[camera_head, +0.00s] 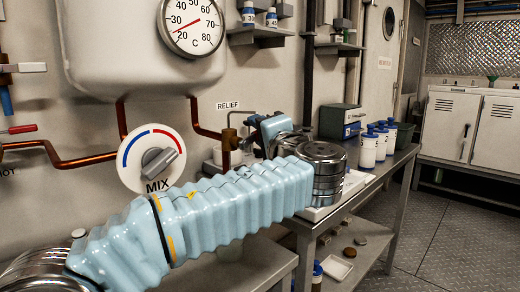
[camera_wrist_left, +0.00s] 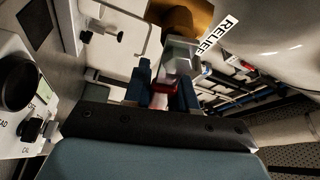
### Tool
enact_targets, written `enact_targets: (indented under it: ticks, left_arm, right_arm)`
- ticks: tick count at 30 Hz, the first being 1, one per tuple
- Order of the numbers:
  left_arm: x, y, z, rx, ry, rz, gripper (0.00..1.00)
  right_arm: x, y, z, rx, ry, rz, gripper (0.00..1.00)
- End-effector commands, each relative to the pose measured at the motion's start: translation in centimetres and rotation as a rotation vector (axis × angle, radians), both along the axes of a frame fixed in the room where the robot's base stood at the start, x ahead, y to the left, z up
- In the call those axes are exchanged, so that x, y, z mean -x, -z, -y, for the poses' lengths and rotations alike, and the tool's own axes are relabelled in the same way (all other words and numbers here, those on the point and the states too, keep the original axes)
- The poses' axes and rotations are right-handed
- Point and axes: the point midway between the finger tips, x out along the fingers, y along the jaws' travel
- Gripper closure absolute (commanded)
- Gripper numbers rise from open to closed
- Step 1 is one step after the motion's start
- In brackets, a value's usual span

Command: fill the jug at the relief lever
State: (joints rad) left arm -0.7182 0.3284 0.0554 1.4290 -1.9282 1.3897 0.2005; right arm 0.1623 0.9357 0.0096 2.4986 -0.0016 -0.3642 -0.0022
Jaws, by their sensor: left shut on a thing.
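The brass relief valve (camera_head: 229,142) stands on the left wall side, below the RELIEF label (camera_head: 228,105). My left gripper (camera_head: 258,130) is beside it, at the end of my pale blue arm. In the left wrist view, the fingers (camera_wrist_left: 164,92) are shut around a small red part, seemingly the grip of the relief lever (camera_wrist_left: 164,87). A grey block and the brass valve (camera_wrist_left: 185,15) show just beyond it. A pale container (camera_head: 219,156), possibly the jug, sits under the valve, mostly hidden by my arm and gripper. My right gripper is not in view.
The MIX dial (camera_head: 155,163) and copper pipes (camera_head: 75,157) are on the wall at left, under a white tank (camera_head: 115,60) with a gauge. White bottles with blue caps (camera_head: 368,148) stand farther along the bench. The floor (camera_head: 440,235) at right is clear.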

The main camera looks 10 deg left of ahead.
Motion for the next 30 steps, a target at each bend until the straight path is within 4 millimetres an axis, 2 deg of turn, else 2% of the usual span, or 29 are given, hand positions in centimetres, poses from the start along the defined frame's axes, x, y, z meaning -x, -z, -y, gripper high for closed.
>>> enact_targets:
  ticks: [1, 7, 12, 21, 30]
  left_arm:
    - [0.1, 0.6, 0.0, 0.026, 0.001, 0.037, 1.00]
    - [0.4, -0.4, -0.2, 0.130, 0.001, 0.194, 1.00]
    - [0.8, -1.3, -0.4, 0.212, 0.001, 0.317, 1.00]
    - [1.5, -2.5, -0.9, 0.320, 0.001, 0.479, 1.00]
    - [1.8, -3.0, -1.1, 0.370, 0.000, 0.553, 1.00]
  right_arm:
    - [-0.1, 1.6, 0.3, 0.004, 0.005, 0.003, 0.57]
    - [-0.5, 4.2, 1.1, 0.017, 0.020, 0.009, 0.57]
    - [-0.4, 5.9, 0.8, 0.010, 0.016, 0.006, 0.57]
    - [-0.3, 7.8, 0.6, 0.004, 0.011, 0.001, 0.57]
    - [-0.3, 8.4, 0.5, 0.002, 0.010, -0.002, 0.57]
